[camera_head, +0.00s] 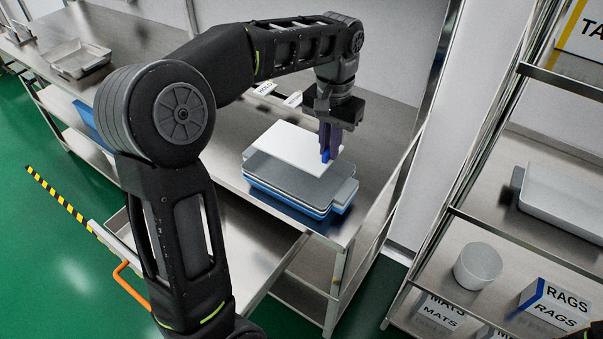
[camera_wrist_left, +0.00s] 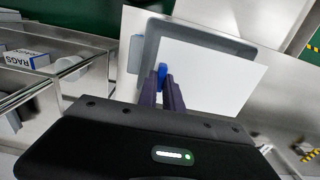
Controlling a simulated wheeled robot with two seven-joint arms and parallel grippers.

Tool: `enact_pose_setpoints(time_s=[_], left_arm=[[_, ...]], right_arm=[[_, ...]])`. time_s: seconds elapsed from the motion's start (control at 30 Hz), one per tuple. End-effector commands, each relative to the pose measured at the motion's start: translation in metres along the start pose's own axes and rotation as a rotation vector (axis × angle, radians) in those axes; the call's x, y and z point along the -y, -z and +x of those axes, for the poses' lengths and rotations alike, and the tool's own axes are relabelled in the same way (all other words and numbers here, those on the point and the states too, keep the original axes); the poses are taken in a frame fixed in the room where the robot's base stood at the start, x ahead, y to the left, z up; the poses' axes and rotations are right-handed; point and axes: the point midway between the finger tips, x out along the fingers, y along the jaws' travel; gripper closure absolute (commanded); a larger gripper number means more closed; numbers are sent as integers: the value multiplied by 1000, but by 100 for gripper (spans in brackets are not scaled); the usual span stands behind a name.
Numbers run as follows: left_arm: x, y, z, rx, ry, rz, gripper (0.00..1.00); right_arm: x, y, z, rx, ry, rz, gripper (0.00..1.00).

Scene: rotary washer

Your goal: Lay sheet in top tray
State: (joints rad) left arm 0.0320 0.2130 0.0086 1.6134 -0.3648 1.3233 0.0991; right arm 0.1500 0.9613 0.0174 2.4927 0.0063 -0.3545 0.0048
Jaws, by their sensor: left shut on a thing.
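A white sheet (camera_head: 298,146) is held above a stack of trays on the steel table. My left gripper (camera_head: 326,152) points down and is shut on a blue part at the sheet's edge. In the left wrist view the white sheet (camera_wrist_left: 207,78) spreads out beyond the fingertips (camera_wrist_left: 165,88), with the blue part (camera_wrist_left: 162,72) between them. The top tray (camera_head: 290,182) is grey and shallow, with blue and white trays under it. The sheet covers part of the tray's interior; I cannot tell whether it touches the tray. My right gripper does not show.
The steel table (camera_head: 225,150) carries the tray stack near its right end. A metal shelf at right holds a white bin (camera_head: 560,200), a round tub (camera_head: 478,266) and a RAGS box (camera_head: 553,302). Another grey tray (camera_head: 78,60) lies at far left.

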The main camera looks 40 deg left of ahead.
Motion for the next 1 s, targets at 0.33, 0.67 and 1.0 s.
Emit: enact_pose_setpoints(time_s=[0.33,0.67,1.0], left_arm=[[0,-1,37,5,0,1,100],[0,0,63,-1,0,0,100],[0,-1,82,5,1,0,100]], right_arm=[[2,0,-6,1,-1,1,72],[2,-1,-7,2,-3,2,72],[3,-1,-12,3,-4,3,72]])
